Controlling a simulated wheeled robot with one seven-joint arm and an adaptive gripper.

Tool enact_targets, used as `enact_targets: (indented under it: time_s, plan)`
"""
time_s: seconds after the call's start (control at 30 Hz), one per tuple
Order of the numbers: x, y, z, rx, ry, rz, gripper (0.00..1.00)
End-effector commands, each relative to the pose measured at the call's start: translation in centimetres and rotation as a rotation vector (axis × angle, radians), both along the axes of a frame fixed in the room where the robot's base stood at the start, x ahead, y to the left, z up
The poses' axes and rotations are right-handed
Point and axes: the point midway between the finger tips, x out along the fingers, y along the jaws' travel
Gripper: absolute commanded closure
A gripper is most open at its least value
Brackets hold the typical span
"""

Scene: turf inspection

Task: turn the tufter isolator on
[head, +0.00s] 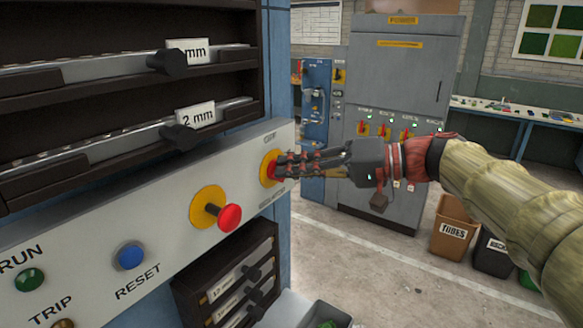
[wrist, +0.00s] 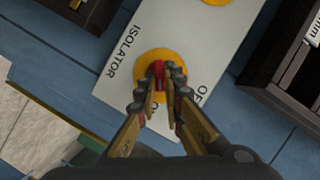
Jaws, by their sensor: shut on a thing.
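The isolator is a round yellow plate (head: 266,161) with a red handle at the right end of the white control panel (head: 110,222). "OFF" is printed above it, and a label below it is partly hidden. In the wrist view its yellow plate (wrist: 146,60) lies between the words "ISOLATOR" and "OFF". My gripper (head: 284,166) reaches in from the right. In the wrist view my gripper (wrist: 160,84) has its fingers on both sides of the red handle (wrist: 157,69), shut on it. The fingers hide part of the handle, so its exact angle is hard to tell.
A red mushroom button (head: 229,217) on a yellow plate sticks out left of the isolator. A blue reset button (head: 131,256) and green run button (head: 30,280) are further left. Dark drawer racks (head: 228,283) sit below. A grey cabinet (head: 402,100) stands behind across open floor.

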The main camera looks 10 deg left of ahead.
Motion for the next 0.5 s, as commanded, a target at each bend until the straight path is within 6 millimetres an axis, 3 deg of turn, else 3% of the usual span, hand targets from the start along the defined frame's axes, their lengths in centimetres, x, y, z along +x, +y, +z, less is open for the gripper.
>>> enact_targets:
  time_s: [0.5]
  plan:
    - [0.23, -0.10, -0.53, 0.164, 0.400, -0.002, 1.00]
